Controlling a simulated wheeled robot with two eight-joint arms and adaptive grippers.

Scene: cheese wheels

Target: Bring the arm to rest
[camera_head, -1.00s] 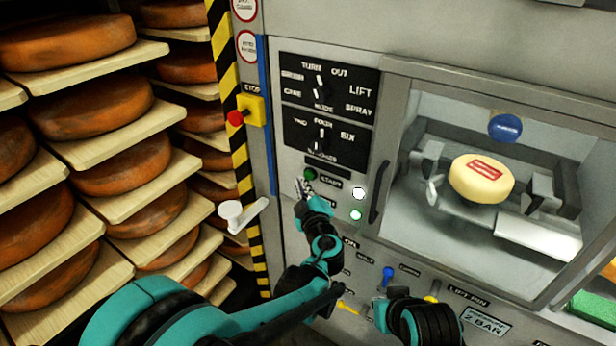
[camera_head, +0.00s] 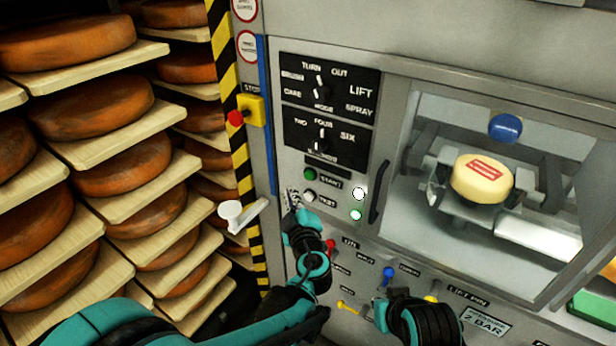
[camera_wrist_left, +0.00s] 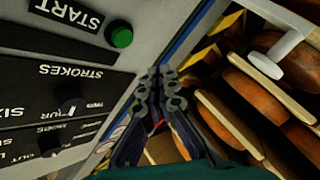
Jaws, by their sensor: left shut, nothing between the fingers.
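My left gripper (camera_head: 292,198) is shut and empty in front of the machine panel (camera_head: 290,240), below and left of the green start button (camera_head: 310,174). A pale button (camera_head: 309,196) sits just right of its fingertips. In the left wrist view the shut fingers (camera_wrist_left: 158,75) point up the picture, and the green button (camera_wrist_left: 121,37) shows left of them, apart from them. Part of my right arm shows at the bottom of the head view; its fingers cannot be made out.
Racks of orange cheese wheels (camera_head: 115,162) on boards fill the left. A white handle (camera_head: 232,212) and a red stop button (camera_head: 236,118) stand near the striped post. Behind the window (camera_head: 400,150) a pale cheese wheel (camera_head: 482,178) sits in a holder. Knobs and levers line the panel.

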